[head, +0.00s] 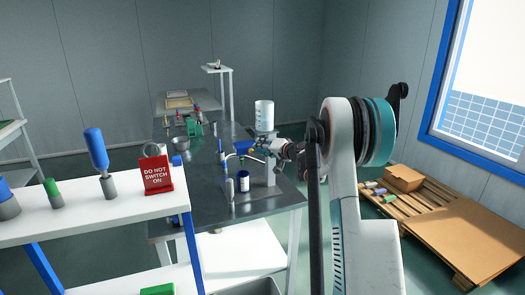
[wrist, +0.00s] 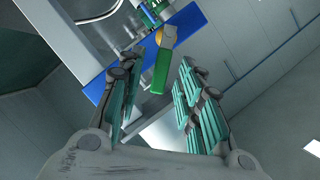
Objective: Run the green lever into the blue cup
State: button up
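The green lever (wrist: 160,72) shows in the wrist view, hanging from a yellow pivot on a blue panel (wrist: 189,22). My gripper (wrist: 157,66) is open, with a finger on each side of the lever and visible gaps to it. I cannot tell how deep the lever sits between the fingers. In the head view my gripper (head: 262,150) is at the blue panel (head: 243,147) below a white tank. The lever is too small to make out surely there. A small dark blue cup with a pale band (head: 243,182) stands on the metal table, nearer than my gripper.
The white tank (head: 264,114) stands above the panel. A white shelf (head: 95,208) with a red sign (head: 157,175) is nearer left. A pallet (head: 430,215) lies right.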

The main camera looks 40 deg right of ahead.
jog(key=shift+w, duration=0.35)
jog(key=shift+c, duration=0.5)
grip_shut()
jog(key=shift+w+a+r+n+g+h+p, duration=0.15)
jog(key=shift+a+r+n+g+h+p, duration=0.2)
jog(key=shift+a+n+h+p, duration=0.55)
jog(key=shift+w+a+r+n+g+h+p, duration=0.2)
jog(key=shift+a+n+g+h+p, duration=0.2)
jog(key=shift+n, duration=1.05)
jog(key=shift+w+a+r+n+g+h+p, duration=0.1)
jog(key=shift+a+r+n+g+h+p, duration=0.25)
jog(key=shift+a+n+h+p, duration=0.55)
jog(key=shift+d+f+n, duration=0.1)
jog(key=shift+d+n, duration=0.15)
jog(key=shift+d, duration=0.05)
